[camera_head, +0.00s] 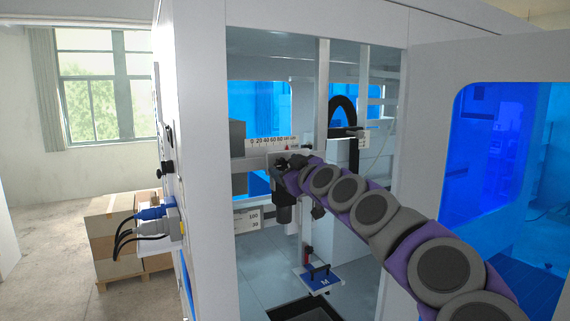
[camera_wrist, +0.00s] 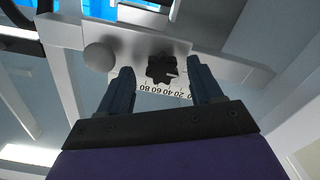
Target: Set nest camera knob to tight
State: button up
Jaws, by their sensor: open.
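A black lobed knob (camera_wrist: 161,69) sits on a light grey bracket (camera_wrist: 118,42) in the wrist view. A small light mark shows on the knob's right side. My gripper (camera_wrist: 160,64) is open, with one dark finger on each side of the knob and a visible gap on both sides. In the head view my gripper (camera_head: 284,166) is inside the machine, beside the numbered scale (camera_head: 270,142). The knob cannot be made out clearly there. The scale (camera_wrist: 165,91) also shows upside down in the wrist view, behind the fingers.
My arm passes through the machine's open doorway, between the left frame post (camera_head: 200,160) and the open door with a blue window (camera_head: 490,150). A blue plate marked M (camera_head: 318,281) lies below. A round grey knob-like part (camera_wrist: 98,57) is left of the black knob.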

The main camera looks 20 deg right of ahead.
jog(key=shift+w+a, duration=0.2)
jog(key=shift+w, duration=0.45)
jog(key=c, duration=1.1)
